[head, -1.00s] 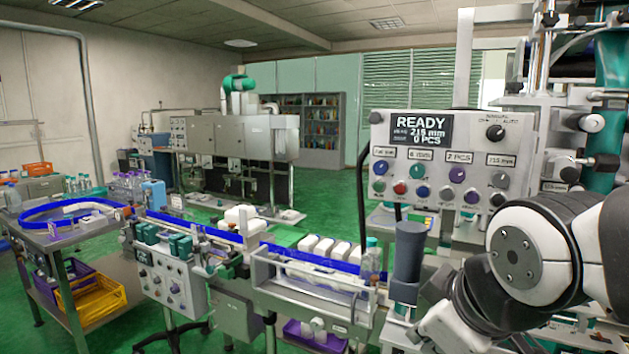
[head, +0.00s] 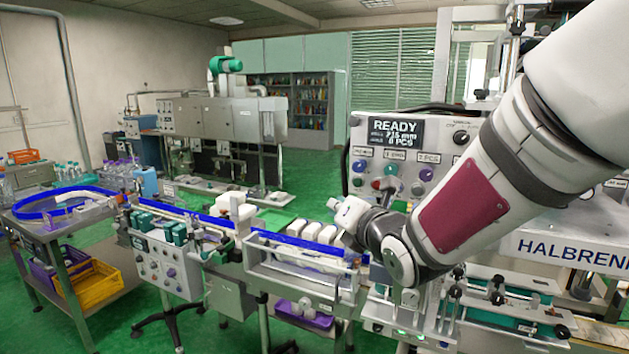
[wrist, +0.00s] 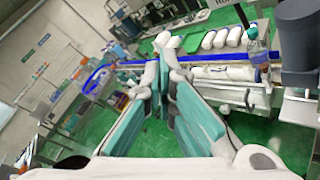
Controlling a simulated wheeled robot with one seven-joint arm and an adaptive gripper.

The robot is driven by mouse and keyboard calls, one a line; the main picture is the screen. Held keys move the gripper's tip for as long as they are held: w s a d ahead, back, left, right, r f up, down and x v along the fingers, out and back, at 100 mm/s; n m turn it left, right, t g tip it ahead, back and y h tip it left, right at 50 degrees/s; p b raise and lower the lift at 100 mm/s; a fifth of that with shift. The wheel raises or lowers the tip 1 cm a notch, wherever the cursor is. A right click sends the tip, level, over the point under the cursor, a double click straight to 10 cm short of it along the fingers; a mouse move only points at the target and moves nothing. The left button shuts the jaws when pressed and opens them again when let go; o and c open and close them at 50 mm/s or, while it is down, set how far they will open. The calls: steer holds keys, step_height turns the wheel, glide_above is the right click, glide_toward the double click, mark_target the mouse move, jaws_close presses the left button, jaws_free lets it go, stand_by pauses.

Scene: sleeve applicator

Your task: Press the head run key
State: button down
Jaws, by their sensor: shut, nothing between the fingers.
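The grey control panel (head: 352,146) stands at the right of the head view, with a lit display (head: 397,132) reading READY. I cannot read which one is the head run key. My arm covers the panel's lower right. My gripper (head: 347,212) is shut and empty, to the lower left of the buttons and apart from them. In the wrist view its teal-padded fingers (wrist: 168,46) meet at the tips, pointing towards the conveyor.
A conveyor with blue rails (head: 288,240) carries several white bottles (head: 310,231) beside my gripper. A smaller control box (head: 163,264) stands left. Green floor is open behind.

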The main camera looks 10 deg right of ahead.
mark_target(358, 182)
steer(key=shift+w+d+b, duration=0.2)
steer(key=shift+w+d, duration=0.65)
steer(key=shift+w, duration=0.35)
steer(key=shift+w+d+b, duration=0.2)
steer(key=shift+w+d, duration=0.7)
steer(key=shift+w, duration=0.25)
steer(key=shift+w+d+b, duration=0.2)
steer(key=shift+w+d, duration=0.65)
steer(key=shift+w, duration=0.35)
steer(key=shift+w+d+b, duration=0.25)
steer(key=shift+w+b, duration=0.05)
steer(key=shift+w, duration=0.05)
